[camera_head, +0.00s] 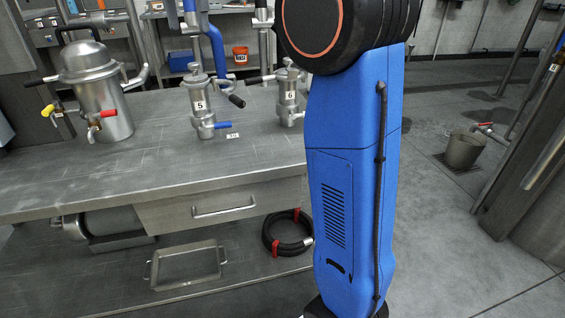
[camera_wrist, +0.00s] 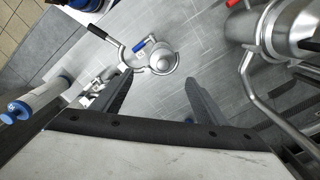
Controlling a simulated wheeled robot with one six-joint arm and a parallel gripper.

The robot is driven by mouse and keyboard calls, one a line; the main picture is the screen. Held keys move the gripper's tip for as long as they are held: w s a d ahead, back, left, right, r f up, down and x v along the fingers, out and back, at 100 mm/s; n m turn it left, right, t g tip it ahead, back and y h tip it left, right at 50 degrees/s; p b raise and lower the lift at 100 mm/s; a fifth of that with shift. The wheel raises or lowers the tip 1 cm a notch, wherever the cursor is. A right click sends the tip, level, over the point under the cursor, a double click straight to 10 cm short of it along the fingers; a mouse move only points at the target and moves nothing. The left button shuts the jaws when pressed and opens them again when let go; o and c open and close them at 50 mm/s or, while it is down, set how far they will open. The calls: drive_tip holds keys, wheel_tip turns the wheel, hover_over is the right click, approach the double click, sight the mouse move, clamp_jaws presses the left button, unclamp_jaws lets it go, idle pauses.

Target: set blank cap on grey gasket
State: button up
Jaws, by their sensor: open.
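I cannot make out the blank cap or the grey gasket for certain in either view. My gripper (camera_wrist: 159,79) is open and empty in the wrist view, its two dark fingers wide apart. Beyond the fingertips, a small steel vessel (camera_wrist: 163,61) with a blue handle (camera_wrist: 146,43) shows from above. In the head view, vessel 5 (camera_head: 199,112) with a blue handle and vessel 6 (camera_head: 288,103) stand upright on the steel bench (camera_head: 90,178). My gripper is outside the head view.
A large steel vessel (camera_head: 104,108) stands at the bench's left; a large vessel (camera_wrist: 287,25) fills the wrist view's upper right. Below the bench top are a drawer (camera_head: 222,206), a tray (camera_head: 187,268) and a black hose coil (camera_head: 288,234). The bench front is clear.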

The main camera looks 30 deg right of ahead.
drive_tip(key=s+d+f+n, duration=0.1)
drive_tip(key=s+f+n, duration=0.1)
drive_tip(key=s+f, duration=0.2)
drive_tip(key=s+d+f+n+t, duration=0.1)
drive_tip(key=s+d+f+n, duration=0.1)
drive_tip(key=s+f, duration=0.2)
drive_tip(key=s+d+f+n+t, duration=0.1)
drive_tip(key=s+f+n, duration=0.1)
drive_tip(key=s+f, duration=0.2)
drive_tip(key=shift+s+d+f, duration=0.1)
drive_tip(key=shift+s+f, duration=0.1)
drive_tip(key=shift+s, duration=0.75)
drive_tip(key=shift+s+d+f, duration=0.1)
drive_tip(key=shift+s+f, duration=0.05)
drive_tip(key=shift+s, duration=0.8)
drive_tip(key=s+d+f+n+t, duration=0.1)
drive_tip(key=s+f+n, duration=0.2)
drive_tip(key=s+f, duration=0.5)
drive_tip(key=s+d+f+n+t, duration=0.1)
drive_tip(key=s+f+n, duration=0.2)
drive_tip(key=s+f, duration=0.6)
wheel_tip(320, 180, down, 6)
drive_tip(key=shift+d+f+t, duration=0.15)
drive_tip(key=shift+f+t, duration=0.1)
drive_tip(key=shift+t, duration=0.15)
